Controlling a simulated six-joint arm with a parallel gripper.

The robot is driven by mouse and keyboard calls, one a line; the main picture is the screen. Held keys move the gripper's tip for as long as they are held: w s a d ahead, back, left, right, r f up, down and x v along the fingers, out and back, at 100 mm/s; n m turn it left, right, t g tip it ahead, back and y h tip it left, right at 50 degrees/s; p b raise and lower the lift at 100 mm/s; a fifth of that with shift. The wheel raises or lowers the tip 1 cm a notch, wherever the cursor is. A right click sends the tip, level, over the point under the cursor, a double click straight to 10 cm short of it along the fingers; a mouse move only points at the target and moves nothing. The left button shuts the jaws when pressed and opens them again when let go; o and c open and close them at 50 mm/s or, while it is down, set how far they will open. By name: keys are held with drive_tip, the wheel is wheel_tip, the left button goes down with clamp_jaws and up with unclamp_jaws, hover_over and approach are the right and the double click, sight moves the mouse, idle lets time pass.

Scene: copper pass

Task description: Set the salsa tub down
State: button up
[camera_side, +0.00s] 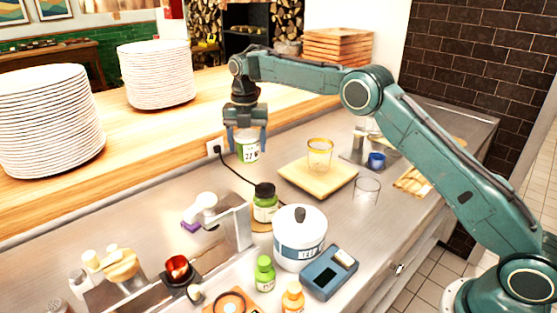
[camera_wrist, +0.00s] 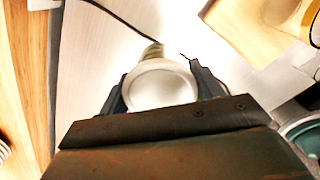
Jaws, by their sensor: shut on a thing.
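The salsa tub (camera_side: 248,151) is a small white tub with a green band and dark print. My gripper (camera_side: 246,138) is shut on it, with one finger on each side, and holds it upright. It looks raised above the steel counter (camera_side: 190,175), near the wooden ledge. In the wrist view the round pale lid of the tub (camera_wrist: 160,85) sits between the two dark fingers of my gripper (camera_wrist: 160,92). The tub's underside is hidden in both views.
A wooden board (camera_side: 325,185) with a yellow-rimmed glass (camera_side: 320,154) stands to the right. A green-labelled jar (camera_side: 265,202) and a white canister (camera_side: 299,240) stand in front. A black cable (camera_side: 233,172) runs from a wall socket across the counter. Plate stacks (camera_side: 157,75) stand on the ledge.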

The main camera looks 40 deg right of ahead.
sight(247, 134)
drive_tip(key=shift+f, duration=4)
drive_tip(key=shift+f, duration=0.15)
drive_tip(key=o, duration=1.1)
wheel_tip(247, 134, up, 11)
drive_tip(key=shift+r, duration=0.65)
drive_tip(key=shift+r, duration=0.1)
